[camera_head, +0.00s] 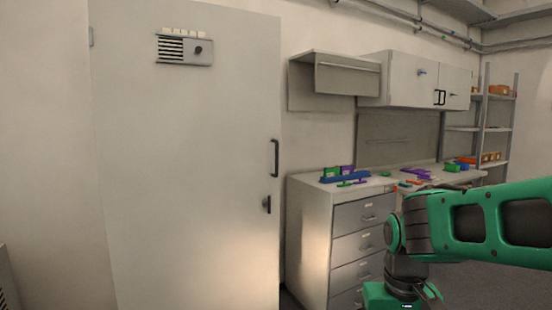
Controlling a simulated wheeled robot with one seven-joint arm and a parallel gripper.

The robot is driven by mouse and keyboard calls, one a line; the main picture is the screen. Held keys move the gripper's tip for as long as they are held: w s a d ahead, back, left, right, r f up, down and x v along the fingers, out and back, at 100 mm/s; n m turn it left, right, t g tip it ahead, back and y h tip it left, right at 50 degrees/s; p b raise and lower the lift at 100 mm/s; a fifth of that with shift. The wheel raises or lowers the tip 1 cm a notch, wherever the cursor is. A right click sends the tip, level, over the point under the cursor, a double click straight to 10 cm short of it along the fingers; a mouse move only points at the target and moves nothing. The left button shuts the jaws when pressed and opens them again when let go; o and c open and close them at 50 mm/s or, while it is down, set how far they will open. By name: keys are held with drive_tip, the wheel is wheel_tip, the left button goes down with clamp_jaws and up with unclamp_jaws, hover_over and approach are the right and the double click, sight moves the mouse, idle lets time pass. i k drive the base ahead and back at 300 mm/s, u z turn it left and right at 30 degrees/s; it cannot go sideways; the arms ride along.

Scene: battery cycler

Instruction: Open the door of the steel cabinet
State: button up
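The steel cabinet's door (180,160) is a tall pale grey panel on the left, and it looks closed. A dark vertical handle (275,158) sits near its right edge, with a small dark latch or lock (267,205) below it. A hinge shows at its upper left edge. My green and black arm comes in from the right. Its lower end hangs in front of the drawer unit, to the right of the door and apart from the handle. My gripper's fingers are not clearly visible at the bottom edge, so their opening cannot be told.
A drawer unit (310,240) stands right of the cabinet, under a worktop (335,183) with coloured small parts. Wall cupboards (400,82) hang above it. Shelves (482,128) with orange boxes stand at the far right. The floor before the cabinet is mostly out of view.

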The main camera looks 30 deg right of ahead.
sight(188, 154)
drive_tip(key=z, duration=0.3)
drive_tip(key=i, duration=1.05)
drive_tip(key=z, duration=0.2)
